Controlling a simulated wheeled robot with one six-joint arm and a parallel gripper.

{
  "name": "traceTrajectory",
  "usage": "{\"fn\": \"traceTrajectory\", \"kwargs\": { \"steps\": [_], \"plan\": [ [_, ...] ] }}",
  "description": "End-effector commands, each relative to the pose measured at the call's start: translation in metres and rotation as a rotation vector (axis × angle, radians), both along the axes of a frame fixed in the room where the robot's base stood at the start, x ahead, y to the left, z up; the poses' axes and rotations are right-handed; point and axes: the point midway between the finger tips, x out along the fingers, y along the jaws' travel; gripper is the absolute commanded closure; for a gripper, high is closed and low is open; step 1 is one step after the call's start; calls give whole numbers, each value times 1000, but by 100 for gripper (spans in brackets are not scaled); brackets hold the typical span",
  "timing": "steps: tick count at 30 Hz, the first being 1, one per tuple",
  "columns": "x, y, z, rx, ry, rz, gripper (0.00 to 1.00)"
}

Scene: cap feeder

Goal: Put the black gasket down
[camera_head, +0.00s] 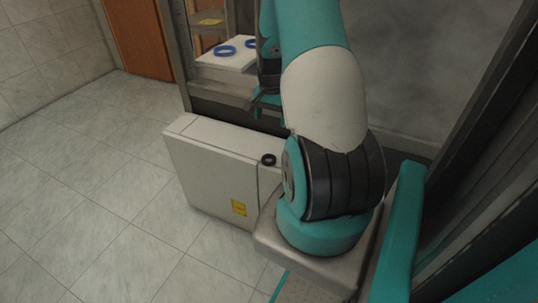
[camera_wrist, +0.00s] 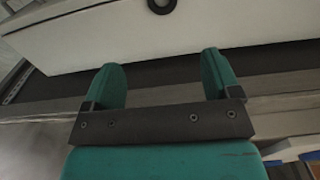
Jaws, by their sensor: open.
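The black gasket (camera_head: 268,159) is a small dark ring lying flat on top of the white cabinet (camera_head: 215,138), near its right end. In the wrist view the gasket (camera_wrist: 161,5) shows at the top edge, partly cut off, on the white surface (camera_wrist: 110,30). My gripper (camera_wrist: 164,75) is open, with its two teal fingers apart and nothing between them. The gasket is beyond the fingertips and apart from them. In the head view my gripper (camera_head: 262,101) is partly hidden by my arm, above and behind the cabinet.
A machine bay behind the cabinet holds a white block (camera_head: 228,60) with blue rings (camera_head: 225,51) on it. A yellow label (camera_head: 239,207) is on the cabinet front. Tiled floor at the left is clear. A dark gap runs behind the cabinet.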

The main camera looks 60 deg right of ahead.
Motion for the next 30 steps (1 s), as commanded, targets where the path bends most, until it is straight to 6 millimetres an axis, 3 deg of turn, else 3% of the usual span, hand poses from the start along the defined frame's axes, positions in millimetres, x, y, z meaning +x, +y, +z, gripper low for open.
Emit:
{"fn": "traceTrajectory", "kwargs": {
  "steps": [12,22,30],
  "plan": [
    [0,1,-93,3,2,1,17],
    [1,3,-123,1,0,3,17],
    [4,10,-162,2,1,3,17]
  ]
}}
